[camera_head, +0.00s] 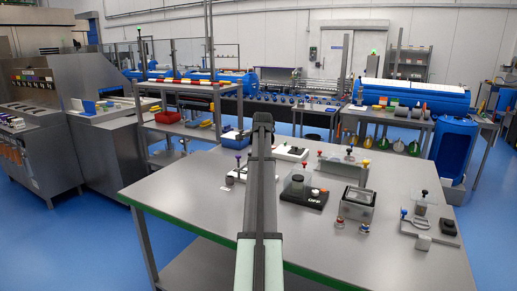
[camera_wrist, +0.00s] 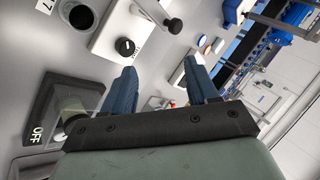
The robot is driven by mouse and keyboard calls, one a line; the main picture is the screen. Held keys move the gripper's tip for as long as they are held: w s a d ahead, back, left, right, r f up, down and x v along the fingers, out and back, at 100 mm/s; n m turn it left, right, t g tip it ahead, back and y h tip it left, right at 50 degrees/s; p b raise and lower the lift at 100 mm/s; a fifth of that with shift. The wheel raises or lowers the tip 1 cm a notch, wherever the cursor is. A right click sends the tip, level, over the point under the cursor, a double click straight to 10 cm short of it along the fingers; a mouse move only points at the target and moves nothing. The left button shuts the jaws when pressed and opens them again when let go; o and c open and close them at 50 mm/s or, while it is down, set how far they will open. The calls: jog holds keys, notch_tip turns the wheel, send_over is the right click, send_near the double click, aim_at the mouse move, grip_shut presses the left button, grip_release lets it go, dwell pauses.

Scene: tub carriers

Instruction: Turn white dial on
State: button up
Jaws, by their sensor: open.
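A white plate with a round black dial knob (camera_wrist: 125,47) shows in the upper middle of the wrist view. A small label beside the knob is too small to read surely. In the head view my arm hides the fingers.
A black base marked OFF (camera_wrist: 42,128) lies left of my gripper in the wrist view. In the head view, a box with a grey top (camera_head: 358,203) and a white stand (camera_head: 420,229) are further right. The table's front left (camera_head: 195,205) is clear.

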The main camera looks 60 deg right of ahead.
dwell(0.3)
jog(key=s+d+f+m+g+y, duration=0.1)
jog(key=s+d+m, duration=0.3)
jog(key=s, duration=1.3)
jog(key=s+d+m+g, duration=0.15)
jog(key=s+d, duration=0.45)
jog(key=s, duration=1.1)
jog(key=m+t+y, duration=0.3)
jog(key=m+y, duration=0.2)
jog(key=y, duration=0.1)
send_near(316, 191)
jog(key=shift+g, duration=0.35)
jog(key=x, duration=0.8)
jog(key=shift+w+d+f, duration=0.1)
jog(key=shift+w+f, duration=0.1)
jog(key=shift+w, duration=0.35)
jog(key=c, duration=1.1)
